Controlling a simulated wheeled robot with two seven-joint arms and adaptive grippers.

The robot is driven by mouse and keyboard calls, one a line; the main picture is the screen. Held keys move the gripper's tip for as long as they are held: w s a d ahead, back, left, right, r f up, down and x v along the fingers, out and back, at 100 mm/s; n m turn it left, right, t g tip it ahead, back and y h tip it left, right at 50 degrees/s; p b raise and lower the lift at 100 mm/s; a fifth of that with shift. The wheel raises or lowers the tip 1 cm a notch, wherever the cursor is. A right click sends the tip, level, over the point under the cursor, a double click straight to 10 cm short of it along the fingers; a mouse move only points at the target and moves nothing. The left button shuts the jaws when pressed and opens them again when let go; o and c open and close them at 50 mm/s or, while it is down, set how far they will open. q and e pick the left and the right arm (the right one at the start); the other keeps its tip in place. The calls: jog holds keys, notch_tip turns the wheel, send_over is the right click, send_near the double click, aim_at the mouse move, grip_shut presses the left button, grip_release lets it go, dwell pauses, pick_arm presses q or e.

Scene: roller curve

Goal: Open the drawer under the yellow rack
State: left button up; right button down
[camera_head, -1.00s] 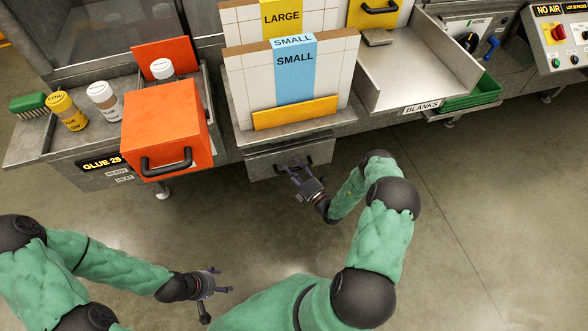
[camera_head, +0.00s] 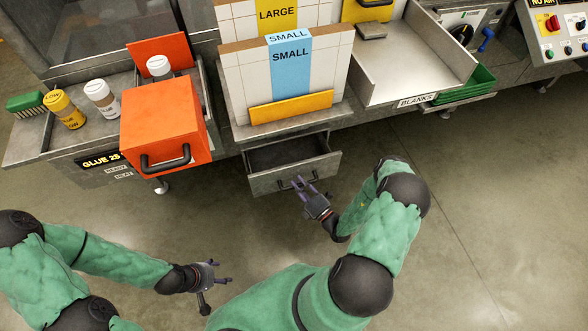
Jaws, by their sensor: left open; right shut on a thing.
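The grey metal drawer (camera_head: 268,180) sits under the rack with the yellow front strip (camera_head: 291,107). It is pulled partway out, and its dark inside shows empty where I can see it. My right gripper (camera_head: 298,184) is shut on the drawer's dark handle (camera_head: 283,185) at the front face. My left gripper (camera_head: 220,281) is open and empty, low over the floor at the lower left, well apart from the drawer.
An orange box with a black handle (camera_head: 162,125) stands left of the rack. Glue bottles (camera_head: 102,97) and a green brush (camera_head: 25,101) are on the left bench. The blanks tray (camera_head: 420,65) is at the right. The floor in front is clear.

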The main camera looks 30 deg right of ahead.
jog(key=s+a, duration=0.2)
jog(key=s, duration=1)
jog(key=shift+a, duration=0.4)
jog(key=shift+s, duration=0.1)
jog(key=c, duration=1)
grip_release()
jog(key=shift+c, duration=0.2)
jog(key=v, duration=1.2)
jog(key=shift+a, duration=0.1)
